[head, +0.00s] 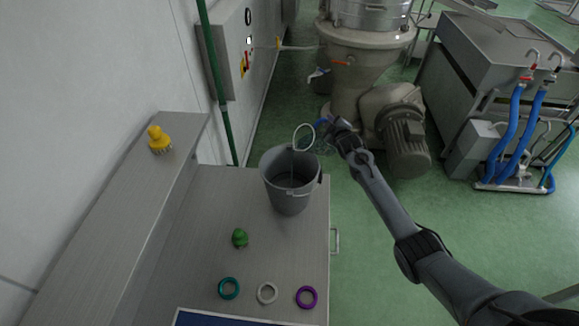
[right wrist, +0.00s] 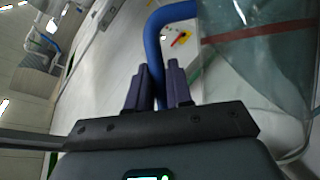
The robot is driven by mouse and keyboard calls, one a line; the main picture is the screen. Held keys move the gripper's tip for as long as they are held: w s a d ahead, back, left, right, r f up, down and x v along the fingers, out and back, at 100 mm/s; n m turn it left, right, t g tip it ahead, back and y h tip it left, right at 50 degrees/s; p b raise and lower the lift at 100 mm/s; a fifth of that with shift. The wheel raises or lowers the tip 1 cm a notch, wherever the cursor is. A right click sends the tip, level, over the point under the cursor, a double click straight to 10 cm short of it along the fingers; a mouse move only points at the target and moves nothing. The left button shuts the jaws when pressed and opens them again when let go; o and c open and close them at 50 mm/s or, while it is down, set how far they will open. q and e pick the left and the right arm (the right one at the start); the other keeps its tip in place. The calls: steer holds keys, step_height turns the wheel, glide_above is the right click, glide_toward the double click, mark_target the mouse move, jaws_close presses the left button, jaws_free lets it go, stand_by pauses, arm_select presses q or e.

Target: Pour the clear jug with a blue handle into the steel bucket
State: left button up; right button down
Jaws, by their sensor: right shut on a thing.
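The steel bucket (head: 270,183) stands upright on the grey bench, with a dark inside. The clear jug (head: 303,148) is held at the bucket's far right edge, tilted with its round rim toward the bucket. A thin pale streak runs down into the bucket; I cannot tell if it is liquid. My right gripper (head: 334,127) is shut on the jug's blue handle (head: 321,122). In the right wrist view the fingers (right wrist: 158,92) hold the blue handle (right wrist: 152,45), with the clear jug wall (right wrist: 262,62) and a red band to the right.
A green object (head: 240,238) and teal (head: 228,288), white (head: 267,293) and purple (head: 306,297) rings lie on the bench (head: 200,265). A steel machine with a motor (head: 405,140) stands behind.

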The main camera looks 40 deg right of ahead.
steer(key=shift+w+d+r, duration=0.1)
steer(key=shift+w+r, duration=0.1)
steer(key=shift+r, duration=0.15)
steer(key=shift+s, duration=0.1)
steer(key=shift+a, duration=0.2)
stand_by(0.4)
steer(key=shift+n, duration=0.3)
steer(key=shift+a, duration=0.1)
steer(key=shift+w+a+r+n+t+h+b, duration=0.15)
steer(key=shift+a+n+h+b, duration=0.2)
steer(key=shift+a+n+b, duration=0.2)
steer(key=shift+w+a+r+n+t+h+b, duration=0.1)
steer(key=shift+a+n+t+h+b, duration=0.05)
steer(key=shift+a+n+h+b, duration=0.35)
stand_by(5.5)
